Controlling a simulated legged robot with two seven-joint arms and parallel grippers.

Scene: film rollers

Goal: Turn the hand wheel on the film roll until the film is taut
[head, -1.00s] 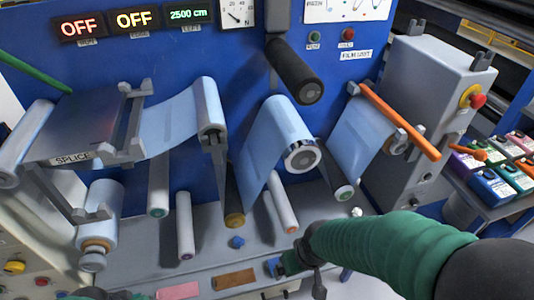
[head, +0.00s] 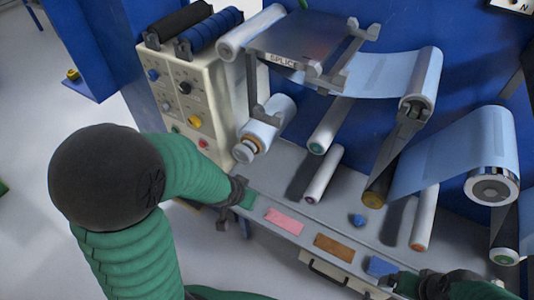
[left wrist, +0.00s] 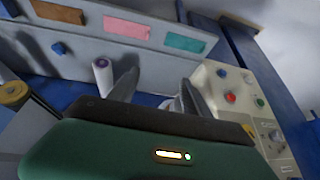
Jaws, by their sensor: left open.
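A pale blue film (head: 455,150) runs from the splice table (head: 300,45) over several rollers. It slopes down to a brass-ended roller (head: 374,198). A pale film roll (head: 272,120) sits low at the left, with an orange ring and a grey end knob (head: 243,152); I cannot tell whether this is the hand wheel. My left gripper (head: 236,190) is at the bench's front left, below and apart from that roll. In the left wrist view its fingers (left wrist: 156,94) are apart and empty. My right gripper (head: 398,284) is at the lower right, its jaws unclear.
A cream control box (head: 190,95) with knobs and buttons stands left of the rollers, close to my left gripper. Pink (head: 284,221) and brown (head: 334,247) pads mark the bench front. White rollers (head: 323,173) stick out over the bench. Open floor lies at the left.

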